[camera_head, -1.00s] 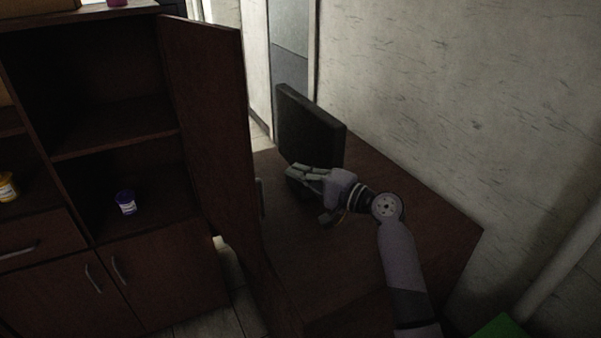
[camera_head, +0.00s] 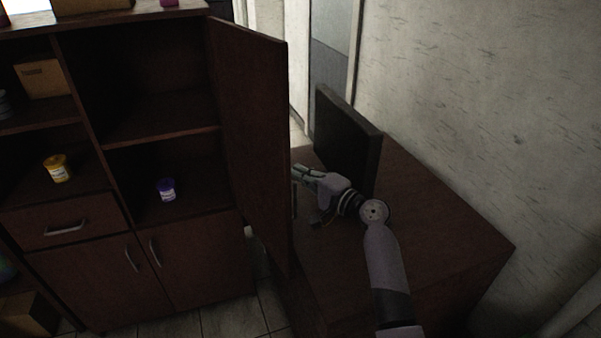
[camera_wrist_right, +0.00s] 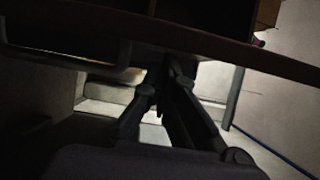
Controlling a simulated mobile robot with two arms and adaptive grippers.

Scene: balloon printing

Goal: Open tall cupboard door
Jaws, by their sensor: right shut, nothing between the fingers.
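The tall cupboard door (camera_head: 255,130) stands swung well open to the right of its cupboard (camera_head: 160,135), whose shelves are exposed. Its handle (camera_head: 294,200) shows as a thin bar on the door's outer face. My right gripper (camera_head: 298,172) is shut and empty beside that outer face, close to the handle; I cannot tell whether it touches the door. In the right wrist view, my right gripper's fingers (camera_wrist_right: 165,75) come together just below the dark door panel (camera_wrist_right: 225,55), with a bar-like handle (camera_wrist_right: 95,62) to the left. My left gripper is not in view.
A desk (camera_head: 430,220) with a dark monitor-like panel (camera_head: 347,140) stands right of the door, under my right arm, against the wall. A purple jar (camera_head: 166,190) and a yellow jar (camera_head: 57,168) sit on shelves. Tiled floor (camera_head: 235,318) shows in front of the lower cabinets.

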